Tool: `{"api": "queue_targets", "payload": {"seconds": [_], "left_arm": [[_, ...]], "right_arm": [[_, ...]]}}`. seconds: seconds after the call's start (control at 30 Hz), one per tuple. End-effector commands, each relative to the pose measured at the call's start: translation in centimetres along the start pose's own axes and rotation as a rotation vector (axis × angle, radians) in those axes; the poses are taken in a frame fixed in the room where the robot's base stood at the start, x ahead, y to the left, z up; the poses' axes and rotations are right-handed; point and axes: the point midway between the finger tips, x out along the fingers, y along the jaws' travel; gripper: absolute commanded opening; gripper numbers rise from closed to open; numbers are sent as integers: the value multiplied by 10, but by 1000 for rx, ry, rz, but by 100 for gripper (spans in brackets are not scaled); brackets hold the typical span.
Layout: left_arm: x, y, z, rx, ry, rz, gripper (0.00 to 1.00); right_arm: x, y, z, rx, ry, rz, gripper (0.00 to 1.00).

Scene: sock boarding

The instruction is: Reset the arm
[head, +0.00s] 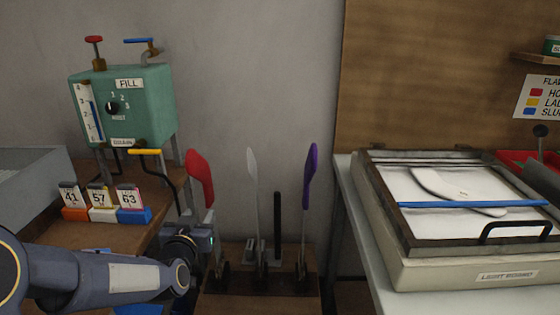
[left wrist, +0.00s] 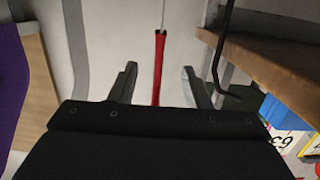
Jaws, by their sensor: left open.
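My left arm (head: 100,280) comes in from the lower left of the head view. Its gripper (head: 206,228) is at the lower part of the red sock board (head: 200,178), partly hidden by the wrist. In the left wrist view the two fingers (left wrist: 159,84) are spread apart. The red board (left wrist: 158,65) shows edge-on in the gap between them, and I cannot tell whether either finger touches it. The red board stands upright, slightly tilted, in a wooden rack (head: 240,300). My right gripper is not in view.
A white board (head: 252,180) and a purple board (head: 310,178) stand in the rack. A green tank (head: 140,105) and several number cards (head: 100,198) are on the left bench. A light board (head: 440,275) with a white sock shape (head: 445,186) and blue bar (head: 470,204) is right.

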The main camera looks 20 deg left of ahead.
Motion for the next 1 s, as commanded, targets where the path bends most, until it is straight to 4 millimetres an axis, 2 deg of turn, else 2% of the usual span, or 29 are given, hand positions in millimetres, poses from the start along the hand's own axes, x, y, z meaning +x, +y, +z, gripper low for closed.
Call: {"api": "queue_targets", "payload": {"seconds": [0.13, 0.23, 0.37, 0.4, 0.6, 0.93, 1.0], "left_arm": [[-10, 4, -1, -26, -43, 26, 44], [-34, 15, 1, -76, -144, 83, 44], [-89, 38, 13, -153, -350, 188, 44], [-108, 44, 18, -173, -417, 218, 44], [-193, 66, 47, -220, -688, 318, 44], [-300, 76, 84, -224, -998, 385, 44], [-301, 76, 58, -224, -1004, 384, 44]], "right_arm": [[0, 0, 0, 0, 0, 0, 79], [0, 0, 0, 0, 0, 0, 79], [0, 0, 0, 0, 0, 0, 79], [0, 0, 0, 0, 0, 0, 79], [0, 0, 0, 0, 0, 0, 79], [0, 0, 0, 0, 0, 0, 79], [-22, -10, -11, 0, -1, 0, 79]]}}
